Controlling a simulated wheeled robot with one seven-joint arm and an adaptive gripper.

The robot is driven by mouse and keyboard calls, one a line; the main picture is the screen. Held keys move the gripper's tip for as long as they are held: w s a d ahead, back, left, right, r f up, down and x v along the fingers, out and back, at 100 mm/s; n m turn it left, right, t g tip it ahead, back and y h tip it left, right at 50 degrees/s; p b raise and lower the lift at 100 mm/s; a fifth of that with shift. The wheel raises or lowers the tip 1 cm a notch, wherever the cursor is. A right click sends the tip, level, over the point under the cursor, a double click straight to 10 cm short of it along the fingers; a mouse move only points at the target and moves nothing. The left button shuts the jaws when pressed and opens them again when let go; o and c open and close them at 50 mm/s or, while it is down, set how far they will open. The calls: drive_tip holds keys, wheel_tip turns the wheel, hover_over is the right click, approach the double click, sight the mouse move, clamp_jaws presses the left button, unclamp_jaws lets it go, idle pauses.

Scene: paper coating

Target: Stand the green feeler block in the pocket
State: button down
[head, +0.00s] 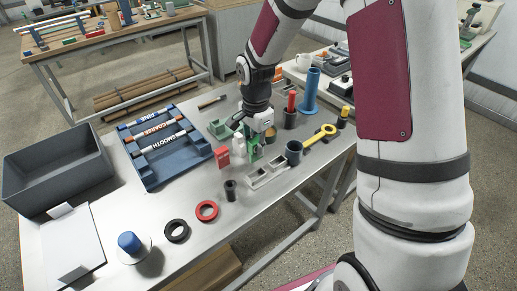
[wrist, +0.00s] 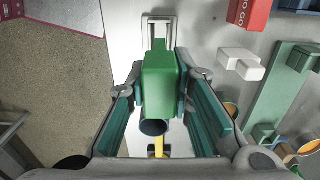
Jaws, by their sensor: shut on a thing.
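The green feeler block (wrist: 164,82) is between the two teal-padded fingers of my gripper (wrist: 158,98) in the wrist view. In the head view my gripper (head: 256,142) points down and the green block (head: 256,153) shows below it. A pale grey holder with recesses (head: 268,174) lies on the table just in front of the block. In the wrist view its end (wrist: 160,20) shows beyond the block, which hides the rest. I cannot tell which recess is the pocket or whether the block touches the holder.
A red block (head: 222,157) stands left of my gripper. A small black cup (head: 230,190), red ring (head: 207,210) and blue rack (head: 150,146) are nearby.

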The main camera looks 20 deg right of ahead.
sight(257, 159)
drive_tip(key=shift+f+b, duration=1.05)
drive_tip(key=shift+f, duration=1.9)
drive_tip(key=shift+f+b, duration=0.65)
drive_tip(key=shift+f, duration=1.2)
drive_tip(key=c, duration=1.3)
unclamp_jaws()
drive_tip(key=shift+c, duration=0.2)
drive_tip(key=shift+r, duration=0.1)
wheel_tip(257, 159, up, 12)
drive_tip(key=shift+f, duration=0.1)
